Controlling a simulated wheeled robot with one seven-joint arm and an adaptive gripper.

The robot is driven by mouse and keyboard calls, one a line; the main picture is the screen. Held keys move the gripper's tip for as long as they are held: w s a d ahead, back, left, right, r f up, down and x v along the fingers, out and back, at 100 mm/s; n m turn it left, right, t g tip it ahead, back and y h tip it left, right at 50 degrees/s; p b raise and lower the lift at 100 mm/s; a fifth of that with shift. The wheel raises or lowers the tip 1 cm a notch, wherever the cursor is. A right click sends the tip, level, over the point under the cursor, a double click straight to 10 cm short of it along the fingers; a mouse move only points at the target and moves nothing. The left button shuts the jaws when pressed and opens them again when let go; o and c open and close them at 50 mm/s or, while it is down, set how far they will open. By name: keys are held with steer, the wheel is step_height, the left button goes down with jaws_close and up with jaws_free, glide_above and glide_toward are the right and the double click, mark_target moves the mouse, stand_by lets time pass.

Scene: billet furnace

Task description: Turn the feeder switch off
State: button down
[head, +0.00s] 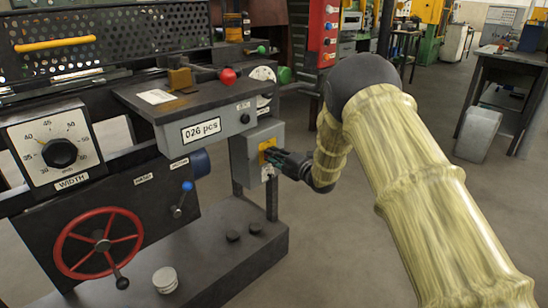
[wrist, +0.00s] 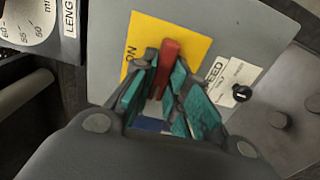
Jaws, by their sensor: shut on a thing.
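The feeder switch is a red lever (wrist: 169,52) on a yellow plate (wrist: 143,38), seen in the wrist view. The letters "ON" show at the plate's left edge, and a white label with "FEED" (wrist: 222,82) sits to the right. The plate is on a grey box (head: 243,150), seen in the head view below the "026 pcs" panel. My gripper (wrist: 168,92) has its teal fingers on both sides of the lever and is shut on it. The fingers hide the lower part of the lever and plate. In the head view my gripper (head: 274,160) reaches the box from the right.
A width dial (head: 60,150), a red handwheel (head: 98,243) and a blue-knobbed lever (head: 182,198) are on the machine to the left. A red knob (head: 228,76) and a green knob (head: 285,75) stand above.

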steer(key=c, duration=1.4)
jaws_free()
steer(key=v, duration=1.2)
